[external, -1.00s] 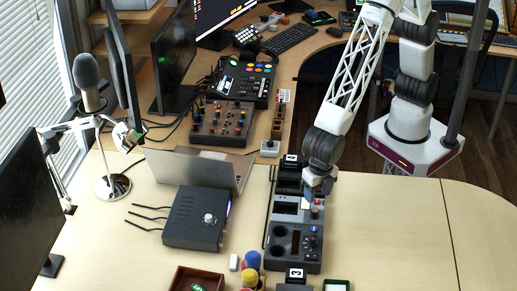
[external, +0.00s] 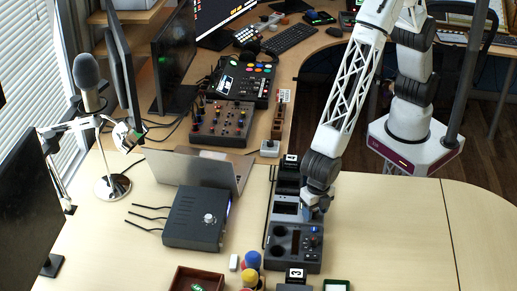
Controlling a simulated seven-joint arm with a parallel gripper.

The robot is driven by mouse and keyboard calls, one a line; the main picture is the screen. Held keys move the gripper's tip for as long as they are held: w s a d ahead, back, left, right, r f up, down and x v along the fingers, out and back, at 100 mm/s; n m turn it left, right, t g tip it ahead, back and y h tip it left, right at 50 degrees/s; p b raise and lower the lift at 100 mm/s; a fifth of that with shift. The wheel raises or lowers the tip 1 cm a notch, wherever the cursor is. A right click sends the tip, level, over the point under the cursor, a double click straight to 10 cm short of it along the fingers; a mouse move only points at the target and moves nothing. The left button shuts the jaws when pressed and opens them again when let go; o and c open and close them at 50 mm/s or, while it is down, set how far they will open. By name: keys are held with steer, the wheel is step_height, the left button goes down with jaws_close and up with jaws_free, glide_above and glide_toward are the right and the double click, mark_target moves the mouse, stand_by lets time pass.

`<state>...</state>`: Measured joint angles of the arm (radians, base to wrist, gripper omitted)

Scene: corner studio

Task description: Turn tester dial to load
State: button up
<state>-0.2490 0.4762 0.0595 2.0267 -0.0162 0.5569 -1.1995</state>
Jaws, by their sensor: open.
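The tester is the dark grey panel (external: 293,262) on the light desk, with dark round recesses at left and small knobs and a blue-lit part at right. A small blue-lit dial (external: 313,241) shows on its right side; its pointer and labels are too small to read. My gripper (external: 314,214) is over the panel's upper right part, just behind the small controls, pointing down. It is open and I see nothing between the fingers. Whether a finger touches a control cannot be told, as the gripper hides that part.
A black box with antennas (external: 192,220) and a laptop (external: 197,168) stand left of the panel. Yellow and blue capped bottles (external: 250,268) and a dark red tray (external: 197,279) are at the front. The desk at right (external: 392,235) is clear.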

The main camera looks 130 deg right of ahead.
stand_by(0.3)
steer(key=c, duration=0.9)
steer(key=shift+c, duration=0.2)
steer(key=shift+m, duration=0.5)
steer(key=m, duration=0.4)
steer(key=shift+m, duration=0.3)
steer(key=m, duration=0.4)
steer(key=shift+m, duration=0.3)
steer(key=m, duration=0.4)
steer(key=shift+w+m, duration=0.1)
steer(key=shift+m, duration=0.2)
steer(key=m, duration=0.4)
steer(key=shift+m, duration=0.3)
